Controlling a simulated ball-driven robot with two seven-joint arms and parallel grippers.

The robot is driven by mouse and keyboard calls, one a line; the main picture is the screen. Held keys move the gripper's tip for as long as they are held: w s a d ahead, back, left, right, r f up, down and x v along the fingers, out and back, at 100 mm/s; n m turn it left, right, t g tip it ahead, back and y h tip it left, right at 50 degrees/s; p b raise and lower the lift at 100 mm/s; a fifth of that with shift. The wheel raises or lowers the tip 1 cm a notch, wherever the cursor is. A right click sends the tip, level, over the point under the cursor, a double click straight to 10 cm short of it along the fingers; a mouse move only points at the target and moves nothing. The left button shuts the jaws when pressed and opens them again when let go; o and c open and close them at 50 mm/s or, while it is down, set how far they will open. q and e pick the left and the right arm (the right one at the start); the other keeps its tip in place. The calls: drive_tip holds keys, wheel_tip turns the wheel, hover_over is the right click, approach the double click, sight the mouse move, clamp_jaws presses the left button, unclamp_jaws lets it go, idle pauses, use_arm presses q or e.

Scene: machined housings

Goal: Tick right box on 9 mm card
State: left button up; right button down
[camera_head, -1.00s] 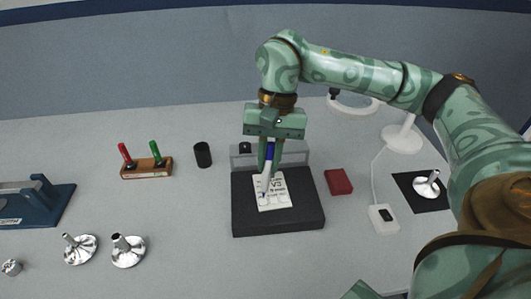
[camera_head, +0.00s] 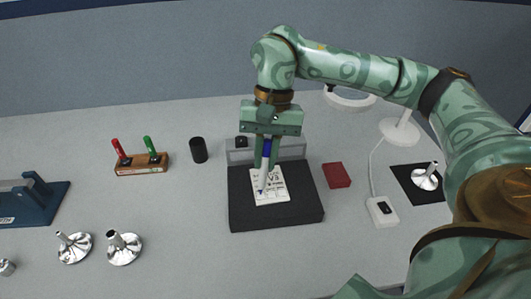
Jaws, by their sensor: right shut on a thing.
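The white card (camera_head: 272,192) with black print lies on a dark block (camera_head: 304,211) in the middle of the table. My right gripper (camera_head: 267,160) is above the card, shut on a blue and white marker (camera_head: 265,167) that points down. The marker's tip is over the left part of the card; I cannot tell whether it touches. The print and boxes are too small to read, and the marker hides part of them. My left gripper is not in view.
A stand with red and green pens (camera_head: 141,165) and a black cup (camera_head: 199,150) are to the left. A red block (camera_head: 336,175), a switch box (camera_head: 382,210) and a lamp (camera_head: 399,132) are to the right. Metal housings (camera_head: 124,249) lie at front left.

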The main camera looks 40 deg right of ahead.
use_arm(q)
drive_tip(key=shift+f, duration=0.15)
use_arm(e)
drive_tip(key=shift+f, duration=0.4)
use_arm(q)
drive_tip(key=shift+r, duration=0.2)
use_arm(e)
drive_tip(key=shift+f, duration=0.1)
idle(1.2)
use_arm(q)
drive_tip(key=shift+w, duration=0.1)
use_arm(e)
wheel_tip(320, 180, up, 7)
drive_tip(key=p, duration=0.7)
drive_tip(key=shift+r, duration=0.2)
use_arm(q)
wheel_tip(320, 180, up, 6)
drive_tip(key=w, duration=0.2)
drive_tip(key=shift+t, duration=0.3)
use_arm(e)
drive_tip(key=shift+f, duration=0.15)
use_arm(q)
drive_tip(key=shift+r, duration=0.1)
